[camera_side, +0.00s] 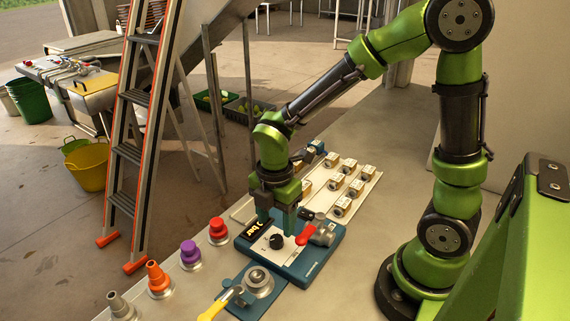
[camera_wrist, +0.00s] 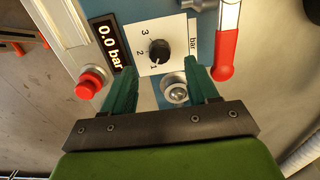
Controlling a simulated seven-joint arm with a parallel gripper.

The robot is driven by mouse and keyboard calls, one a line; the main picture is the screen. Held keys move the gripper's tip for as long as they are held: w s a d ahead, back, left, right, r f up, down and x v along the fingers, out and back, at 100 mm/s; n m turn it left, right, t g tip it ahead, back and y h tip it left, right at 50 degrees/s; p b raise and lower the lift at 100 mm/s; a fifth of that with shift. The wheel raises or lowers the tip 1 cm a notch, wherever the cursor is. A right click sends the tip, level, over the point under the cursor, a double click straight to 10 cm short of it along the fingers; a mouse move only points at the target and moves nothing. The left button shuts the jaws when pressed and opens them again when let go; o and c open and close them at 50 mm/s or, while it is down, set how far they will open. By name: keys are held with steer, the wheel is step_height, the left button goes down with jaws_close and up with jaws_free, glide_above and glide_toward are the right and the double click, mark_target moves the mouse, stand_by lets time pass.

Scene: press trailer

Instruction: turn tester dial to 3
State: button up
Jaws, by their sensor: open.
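The tester (camera_side: 318,262) is a blue box on the bench with a white face plate. Its black dial (camera_side: 276,241) also shows in the wrist view (camera_wrist: 159,50), beside the printed numbers 1, 2 and 3. The dial's pointer seems to be near 1, but the mark is small. The black display (camera_wrist: 109,45) reads 0.0 bar. My gripper (camera_side: 276,226) points down over the tester, close above the dial. In the wrist view its two green fingers (camera_wrist: 160,70) are apart, with nothing between them, and the dial shows just beyond their tips.
A red-handled lever (camera_side: 306,234) stands on the tester right beside the dial. A metal fitting with a yellow handle (camera_side: 212,309) lies in front. Red (camera_side: 218,228), purple (camera_side: 189,252) and orange (camera_side: 158,277) couplings line the left bench edge. A tray of labelled fittings (camera_side: 370,180) lies behind.

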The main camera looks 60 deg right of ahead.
mark_target(276, 238)
step_height(276, 238, down, 5)
stand_by(0.3)
steer(key=c, duration=1)
steer(key=shift+c, duration=0.2)
